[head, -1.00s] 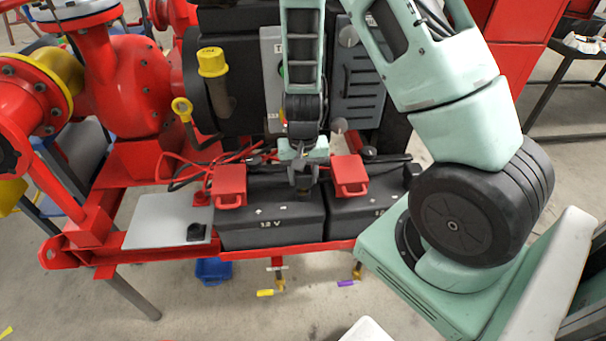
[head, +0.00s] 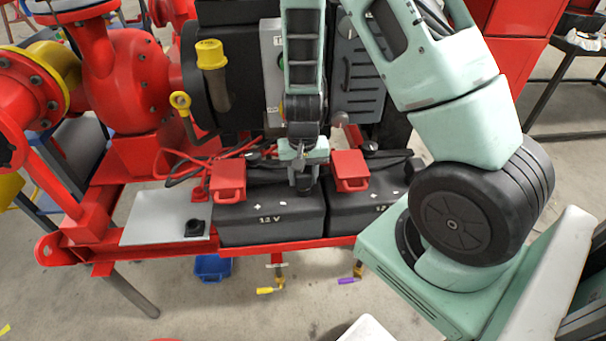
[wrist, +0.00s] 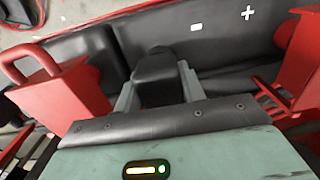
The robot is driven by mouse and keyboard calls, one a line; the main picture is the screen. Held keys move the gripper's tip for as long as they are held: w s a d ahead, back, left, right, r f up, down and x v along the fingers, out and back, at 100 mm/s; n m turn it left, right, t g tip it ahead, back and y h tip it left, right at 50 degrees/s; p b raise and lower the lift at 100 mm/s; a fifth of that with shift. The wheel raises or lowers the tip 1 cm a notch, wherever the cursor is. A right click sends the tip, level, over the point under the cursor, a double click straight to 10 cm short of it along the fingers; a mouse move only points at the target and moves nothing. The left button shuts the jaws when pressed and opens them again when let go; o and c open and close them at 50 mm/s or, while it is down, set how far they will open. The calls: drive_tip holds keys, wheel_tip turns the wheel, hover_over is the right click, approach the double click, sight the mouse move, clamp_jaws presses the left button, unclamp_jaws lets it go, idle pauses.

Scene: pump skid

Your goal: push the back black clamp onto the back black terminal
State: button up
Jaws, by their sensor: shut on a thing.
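The black clamp (wrist: 155,70) sits between my gripper's two pale green fingers in the wrist view. My gripper (head: 302,180) is shut on it, over the top of the battery marked 12 V (head: 268,222). The gripper also shows in the wrist view (wrist: 158,88). In the head view the clamp is hard to make out behind the fingers. The black terminal is hidden, so I cannot tell how far the clamp is seated on it. White minus and plus marks show on the battery top beyond the clamp.
A red cover (head: 229,182) stands left of my gripper and another red cover (head: 350,171) stands close on its right. A second black battery (head: 365,210) adjoins on the right. Red and black cables (head: 225,155) run behind. A grey plate (head: 165,222) lies left.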

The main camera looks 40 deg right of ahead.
drive_tip(key=shift+f+b, duration=0.4)
drive_tip(key=shift+f, duration=0.15)
drive_tip(key=o, duration=1.2)
drive_tip(key=shift+o, duration=0.2)
drive_tip(key=shift+r, duration=0.1)
wheel_tip(320, 180, up, 17)
drive_tip(key=p, duration=0.3)
drive_tip(key=shift+r+p, duration=0.15)
drive_tip(key=shift+p, duration=0.15)
